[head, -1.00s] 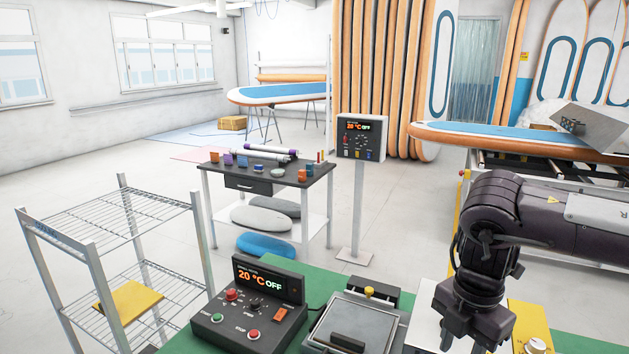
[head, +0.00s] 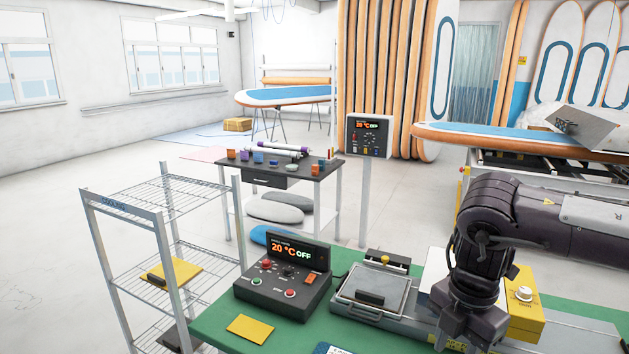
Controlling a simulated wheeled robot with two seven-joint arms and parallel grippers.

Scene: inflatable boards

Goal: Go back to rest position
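My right arm comes in from the right edge and bends down over the green table (head: 215,330). My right gripper (head: 463,338) hangs at the lower right, over the right part of the table. Its fingertips are at or beyond the bottom edge, so I cannot tell whether it is open or shut. I see nothing held in it. My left arm and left gripper are not in view.
On the table are a control box (head: 283,282) reading "20 °C OFF", a grey hinged press (head: 372,295), a yellow pad (head: 250,328) and a yellow box (head: 526,308) with a white knob. A wire rack (head: 124,211) stands left. Floor at far left (head: 50,250) is clear.

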